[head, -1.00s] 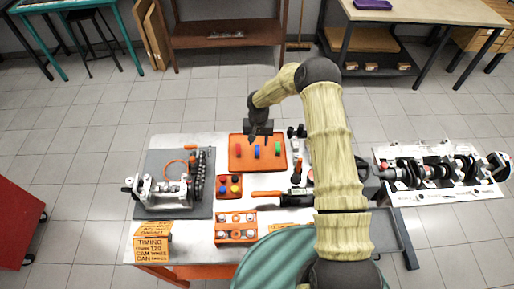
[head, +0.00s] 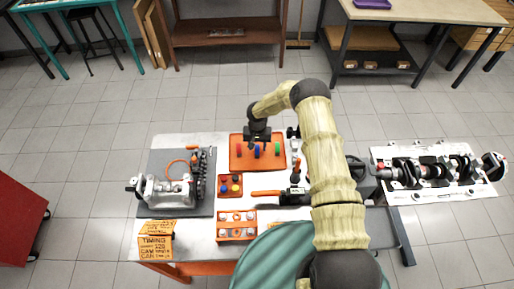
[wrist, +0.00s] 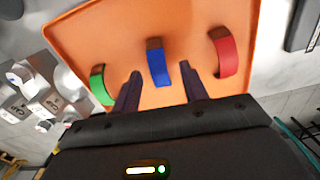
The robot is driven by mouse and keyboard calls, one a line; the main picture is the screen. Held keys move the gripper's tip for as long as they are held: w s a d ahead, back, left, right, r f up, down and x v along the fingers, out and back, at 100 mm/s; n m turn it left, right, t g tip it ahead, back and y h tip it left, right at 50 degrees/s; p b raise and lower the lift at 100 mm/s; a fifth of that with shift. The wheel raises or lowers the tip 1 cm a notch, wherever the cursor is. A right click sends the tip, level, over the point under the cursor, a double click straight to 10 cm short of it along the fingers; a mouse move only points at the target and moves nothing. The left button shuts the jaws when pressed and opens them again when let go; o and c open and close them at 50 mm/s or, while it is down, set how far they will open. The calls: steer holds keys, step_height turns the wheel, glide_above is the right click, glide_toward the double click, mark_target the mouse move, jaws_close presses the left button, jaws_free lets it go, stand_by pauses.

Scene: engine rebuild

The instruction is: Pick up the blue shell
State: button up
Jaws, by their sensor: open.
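The blue shell (head: 257,151) stands in the middle of an orange tray (head: 248,167) on the workbench. In the wrist view the blue shell (wrist: 158,62) is a curved upright piece seen beyond and between my fingers. A red shell (head: 239,150) is to its left and a green shell (head: 277,149) to its right in the head view; the wrist view shows the red shell (wrist: 224,52) right and the green shell (wrist: 101,85) left. My gripper (head: 258,143) is open over the tray. In the wrist view its two fingers (wrist: 160,88) are apart with nothing held.
An engine block fixture (head: 170,190) stands left on the bench. A small orange tray with coloured pieces (head: 222,185) and an orange tray of several round parts (head: 236,236) lie nearer. A black tool with an orange handle (head: 285,197) lies right of them.

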mark_target(257, 148)
stand_by(0.5)
jaws_close()
steer(key=shift+r, duration=0.1)
step_height(257, 148, up, 10)
steer(key=b, duration=0.4)
stand_by(0.6)
